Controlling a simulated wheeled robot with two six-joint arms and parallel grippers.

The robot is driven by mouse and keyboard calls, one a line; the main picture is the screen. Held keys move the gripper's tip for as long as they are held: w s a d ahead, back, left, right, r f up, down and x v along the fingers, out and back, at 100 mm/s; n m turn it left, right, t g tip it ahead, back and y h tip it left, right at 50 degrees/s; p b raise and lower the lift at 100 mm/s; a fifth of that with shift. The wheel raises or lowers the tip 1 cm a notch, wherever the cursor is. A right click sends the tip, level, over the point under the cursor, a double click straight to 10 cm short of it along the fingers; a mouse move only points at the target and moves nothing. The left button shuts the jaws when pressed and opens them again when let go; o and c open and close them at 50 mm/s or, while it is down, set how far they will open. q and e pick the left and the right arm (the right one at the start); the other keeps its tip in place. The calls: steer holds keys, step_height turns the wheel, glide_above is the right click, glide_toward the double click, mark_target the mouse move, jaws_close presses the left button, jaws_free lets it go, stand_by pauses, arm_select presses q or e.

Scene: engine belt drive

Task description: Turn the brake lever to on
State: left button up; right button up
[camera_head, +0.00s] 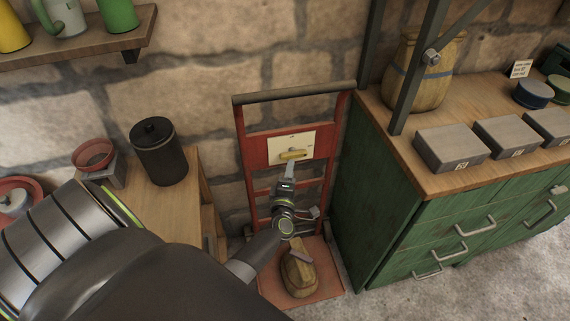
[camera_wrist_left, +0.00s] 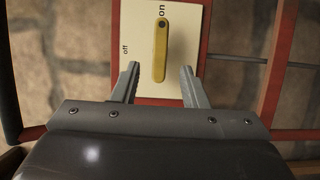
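A yellow brake lever (camera_head: 293,155) sits on a cream plate (camera_head: 280,149) on a red frame against the stone wall. In the left wrist view the lever (camera_wrist_left: 160,52) stands upright in the picture, its dark-dotted end beside the word "on". The word "off" is to its left on the plate (camera_wrist_left: 137,25). My left gripper (camera_head: 289,166) is in front of the plate. In the left wrist view its fingers (camera_wrist_left: 160,70) are open, one on each side of the lever's lower end, with gaps to both sides. My right gripper is not in view.
The red hand truck (camera_head: 241,148) carries a brown bundle (camera_head: 299,278) low down. A green cabinet (camera_head: 375,195) stands close on the right, with grey boxes (camera_head: 450,147) on top. A wooden stand with a black canister (camera_head: 159,153) is on the left.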

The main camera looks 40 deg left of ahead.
arm_select(q)
steer(key=b+v, duration=0.1)
steer(key=v, duration=0.9)
stand_by(0.4)
steer(key=s+d+f+m+g+h, duration=0.1)
steer(key=s+f+m+g+h, duration=0.1)
steer(key=s+f+m, duration=0.45)
steer(key=s+d+f+m+g+h, duration=0.1)
steer(key=f+m+g+h, duration=0.15)
steer(key=f, duration=0.75)
steer(key=s+d+f+m+g+h, duration=0.1)
steer(key=s+f+m+h, duration=0.1)
steer(key=s+f+m, duration=0.45)
steer(key=s+a+f+m+g, duration=0.1)
steer(key=s+f+m+g, duration=0.1)
steer(key=s, duration=0.6)
steer(key=s+a+f+m+g, duration=0.1)
steer(key=s+f+m+g, duration=0.1)
steer(key=s+f+g, duration=0.2)
steer(key=s+a+f+m+g, duration=0.1)
steer(key=s+f+m+g, duration=0.2)
steer(key=s+f, duration=0.5)
steer(key=s, duration=0.3)
steer(key=shift+s+a+f+h, duration=0.2)
steer(key=shift+s+f+h, duration=0.05)
steer(key=shift+s+h, duration=0.1)
